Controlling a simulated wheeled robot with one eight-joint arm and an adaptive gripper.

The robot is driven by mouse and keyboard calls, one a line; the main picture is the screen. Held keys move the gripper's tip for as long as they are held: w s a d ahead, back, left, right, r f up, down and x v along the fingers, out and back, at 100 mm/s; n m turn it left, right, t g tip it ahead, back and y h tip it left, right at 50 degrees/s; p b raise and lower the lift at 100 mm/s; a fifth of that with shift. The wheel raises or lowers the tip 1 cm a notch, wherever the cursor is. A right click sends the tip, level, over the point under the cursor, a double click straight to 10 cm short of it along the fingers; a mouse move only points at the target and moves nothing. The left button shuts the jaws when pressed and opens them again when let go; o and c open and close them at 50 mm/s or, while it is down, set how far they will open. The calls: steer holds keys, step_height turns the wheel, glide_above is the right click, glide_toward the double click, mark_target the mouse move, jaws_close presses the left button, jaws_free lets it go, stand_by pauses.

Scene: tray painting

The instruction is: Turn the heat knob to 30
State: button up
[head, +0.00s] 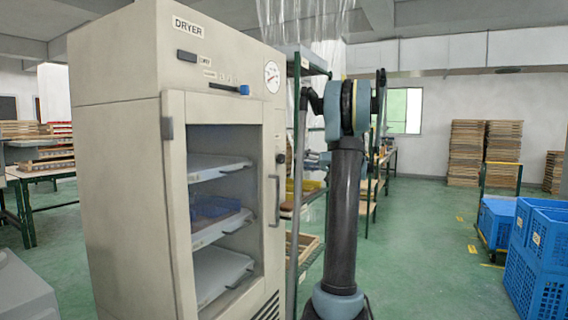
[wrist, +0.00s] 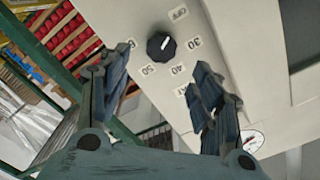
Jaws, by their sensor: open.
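The heat knob (wrist: 160,46) is round and black on the dryer's pale panel in the wrist view. Labels OFF, 30, 40, 50 and 60 stand around it. A small pale mark shows on its upper right part, between the OFF and 30 sides; its exact setting is hard to tell. A dark round part that looks like this knob also shows in the head view (head: 280,158), on the right of the dryer (head: 120,150). My gripper (wrist: 160,88) is open and empty, its fingers apart below the knob in the picture, not touching it. In the head view my gripper (head: 314,160) is small and partly hidden.
The dryer's door with its handle (head: 275,200) is left of my arm. A round gauge (wrist: 250,141) sits on the panel, near my right finger. A shelf rack (head: 305,65) stands behind. Blue crates (head: 540,250) are at the right; the floor between is clear.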

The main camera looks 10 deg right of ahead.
mark_target(284, 158)
steer(key=x, duration=0.9)
steer(key=shift+w+a, duration=0.15)
steer(key=shift+a, duration=0.05)
steer(key=shift+c, duration=0.4)
steer(key=c, duration=1)
